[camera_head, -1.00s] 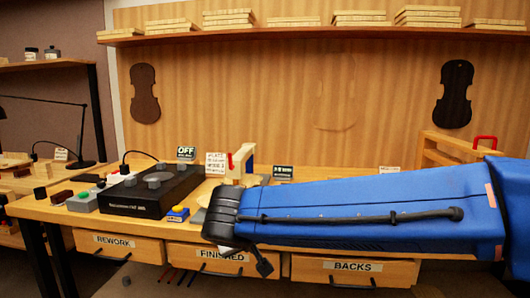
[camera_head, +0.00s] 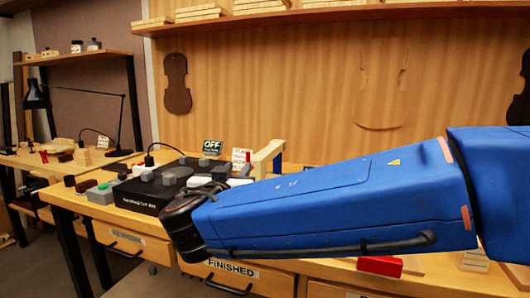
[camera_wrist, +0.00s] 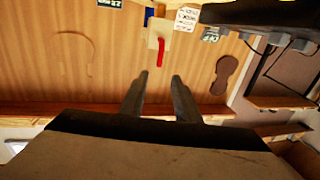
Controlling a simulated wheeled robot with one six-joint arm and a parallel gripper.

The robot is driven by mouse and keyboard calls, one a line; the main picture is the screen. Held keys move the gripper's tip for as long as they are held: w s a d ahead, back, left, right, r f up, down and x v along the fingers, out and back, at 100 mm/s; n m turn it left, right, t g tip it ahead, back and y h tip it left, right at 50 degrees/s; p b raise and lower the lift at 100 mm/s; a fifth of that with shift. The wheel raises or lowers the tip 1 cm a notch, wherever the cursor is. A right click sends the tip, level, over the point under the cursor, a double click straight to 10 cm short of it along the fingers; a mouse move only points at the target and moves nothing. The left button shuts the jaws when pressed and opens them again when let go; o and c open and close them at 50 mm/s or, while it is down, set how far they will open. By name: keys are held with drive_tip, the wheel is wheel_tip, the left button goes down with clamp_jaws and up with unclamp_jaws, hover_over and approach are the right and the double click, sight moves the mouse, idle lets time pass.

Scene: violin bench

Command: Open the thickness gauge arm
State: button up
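The thickness gauge looks to be the pale wooden frame (camera_head: 268,156) on the bench, behind my blue arm in the head view. A small red part (camera_head: 248,157) shows beside it, next to a white card. In the wrist view, which is upside down, the pale gauge body (camera_wrist: 157,32) is at top centre with its red lever (camera_wrist: 161,52). My gripper (camera_wrist: 160,76) is open and empty. Its two dark fingers point towards the red lever, which appears just past and between the tips, apart from them. My arm hides the gauge's lower part and my fingers in the head view.
A red block (camera_head: 380,265) is on the bench's right. Labelled drawers (camera_head: 225,272) run below. A shelf with wood pieces (camera_head: 290,18) hangs above.

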approach(266, 158)
drive_tip(key=w+a+r, duration=0.1)
drive_tip(key=w, duration=0.1)
drive_tip(key=w+a+r, duration=0.1)
drive_tip(key=w, duration=0.1)
drive_tip(key=w+a, duration=0.1)
drive_tip(key=w, duration=0.2)
drive_tip(key=shift+a+r, duration=0.1)
drive_tip(key=shift+r, duration=0.3)
clamp_jaws()
